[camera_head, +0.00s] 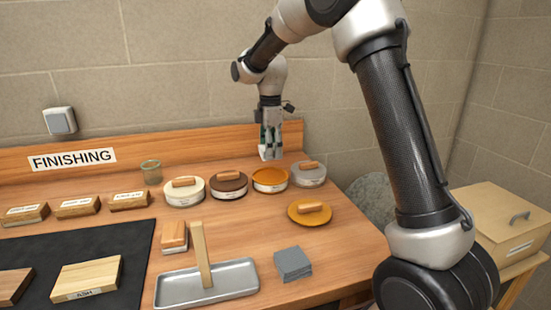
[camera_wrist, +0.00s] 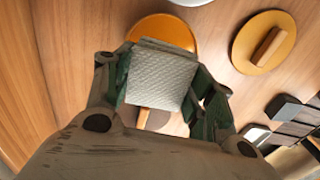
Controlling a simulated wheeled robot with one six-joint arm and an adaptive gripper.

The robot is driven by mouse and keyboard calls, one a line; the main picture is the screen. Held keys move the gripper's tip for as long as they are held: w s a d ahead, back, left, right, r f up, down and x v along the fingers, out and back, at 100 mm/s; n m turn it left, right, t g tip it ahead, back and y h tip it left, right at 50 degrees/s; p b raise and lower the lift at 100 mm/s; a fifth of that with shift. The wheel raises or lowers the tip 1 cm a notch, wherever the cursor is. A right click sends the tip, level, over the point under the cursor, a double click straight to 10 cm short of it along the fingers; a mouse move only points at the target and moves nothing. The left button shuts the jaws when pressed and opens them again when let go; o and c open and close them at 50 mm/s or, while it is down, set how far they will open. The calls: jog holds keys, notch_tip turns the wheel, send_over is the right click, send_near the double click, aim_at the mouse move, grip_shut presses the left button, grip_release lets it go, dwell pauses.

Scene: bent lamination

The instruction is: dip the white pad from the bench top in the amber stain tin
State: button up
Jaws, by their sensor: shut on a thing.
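My gripper (camera_head: 270,138) is shut on the white pad (camera_head: 270,153), which hangs from the fingertips over the back of the bench. In the wrist view, the pad (camera_wrist: 160,78) shows its pale textured face between the green-lined fingers. The amber stain tin (camera_head: 270,180) stands open on the bench in the row of tins, just below the pad in the head view. In the wrist view, the tin (camera_wrist: 165,29) is partly hidden behind the pad. The pad looks clear of the stain, and no amber shows on it. The amber lid (camera_head: 309,212) lies apart on the bench.
White (camera_head: 183,193), brown (camera_head: 228,188) and grey (camera_head: 309,176) tins with wooden-handled lids flank the amber tin. A green glass (camera_head: 151,172) stands at the back. Nearer are a metal tray (camera_head: 235,278) with an upright wooden strip and a stack of grey squares (camera_head: 293,262).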

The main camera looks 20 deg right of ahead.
jog(key=shift+a, duration=0.15)
jog(key=shift+f, duration=4.15)
jog(key=shift+r, duration=1.5)
jog(key=shift+r, duration=2.5)
